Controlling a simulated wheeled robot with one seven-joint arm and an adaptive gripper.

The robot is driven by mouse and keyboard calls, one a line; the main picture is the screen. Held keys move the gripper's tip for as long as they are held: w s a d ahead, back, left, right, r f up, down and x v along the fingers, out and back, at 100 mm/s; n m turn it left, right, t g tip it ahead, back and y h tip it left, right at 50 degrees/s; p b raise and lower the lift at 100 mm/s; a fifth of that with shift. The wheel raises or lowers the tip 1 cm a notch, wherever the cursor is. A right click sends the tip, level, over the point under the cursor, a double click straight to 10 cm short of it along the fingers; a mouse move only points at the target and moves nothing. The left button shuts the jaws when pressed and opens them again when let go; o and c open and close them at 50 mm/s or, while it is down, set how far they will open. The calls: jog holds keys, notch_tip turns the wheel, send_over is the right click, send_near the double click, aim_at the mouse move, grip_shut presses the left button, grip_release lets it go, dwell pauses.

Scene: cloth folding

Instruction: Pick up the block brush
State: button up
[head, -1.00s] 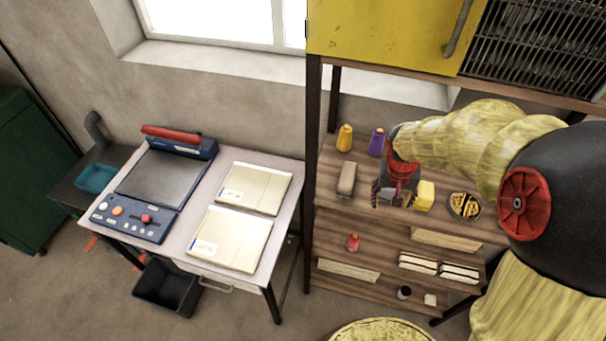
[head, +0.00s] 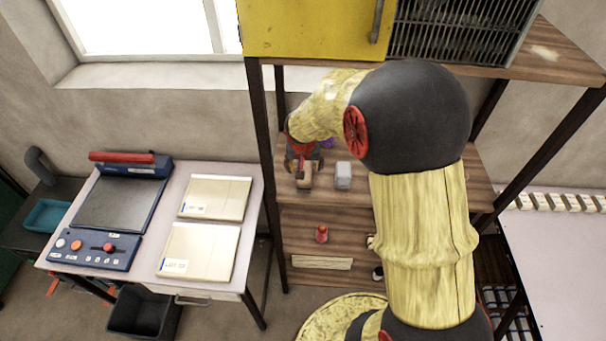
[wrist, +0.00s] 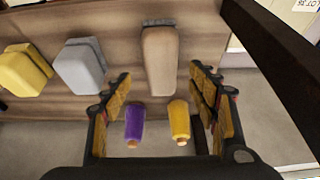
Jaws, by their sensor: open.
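The block brush, a tan-brown block with a strip of grey bristles, lies on the upper wooden shelf. It shows in the wrist view (wrist: 160,62) and, partly covered by my gripper, in the head view (head: 305,182). My gripper (wrist: 160,75) is open, with one padded finger on each side of the brush's lower end in the wrist view. The fingers look apart from the brush; I cannot tell the height gap. In the head view my gripper (head: 303,164) is over the brush.
A grey block (wrist: 80,67) and a yellow block (wrist: 25,70) lie left of the brush in the wrist view. A purple spool (wrist: 135,121) and a yellow spool (wrist: 178,120) stand between the fingers' bases. A dark shelf post (head: 266,170) rises close to my gripper.

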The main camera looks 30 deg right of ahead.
jog(key=x, duration=0.6)
jog(key=shift+w+a+f, duration=0.1)
jog(key=shift+f+b, duration=0.2)
jog(key=shift+b, duration=0.2)
dwell(0.6)
jog(key=c, duration=0.3)
jog(key=c, duration=1)
